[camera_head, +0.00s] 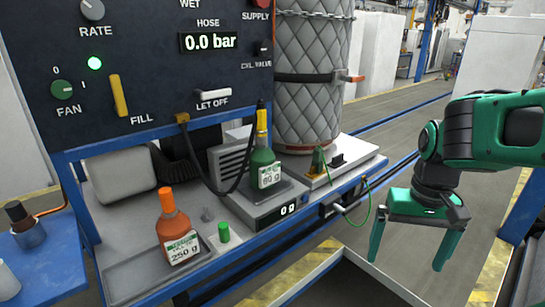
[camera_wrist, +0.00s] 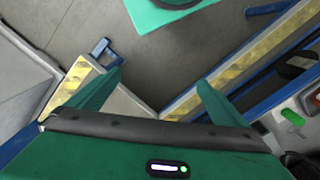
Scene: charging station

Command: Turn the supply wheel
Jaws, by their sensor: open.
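The supply wheel (camera_head: 257,3) shows only as a red part at the top edge of the head view, above the SUPPLY label on the dark panel (camera_head: 140,95). Most of it is cut off by the frame. My gripper (camera_head: 407,262) is at the right, pointing down, with its two green fingers spread and nothing between them. It is well to the right of the panel and lower than the wheel. The wrist view shows the open fingers (camera_wrist: 160,80) over the floor; the wheel is not visible there.
A quilted grey cylinder (camera_head: 312,80) stands right of the panel, with a chain and strap. Below are a green bottle (camera_head: 265,168) on a scale (camera_head: 262,208), an orange bottle (camera_head: 174,228) and a small green cap (camera_head: 224,232). Open floor lies behind my arm.

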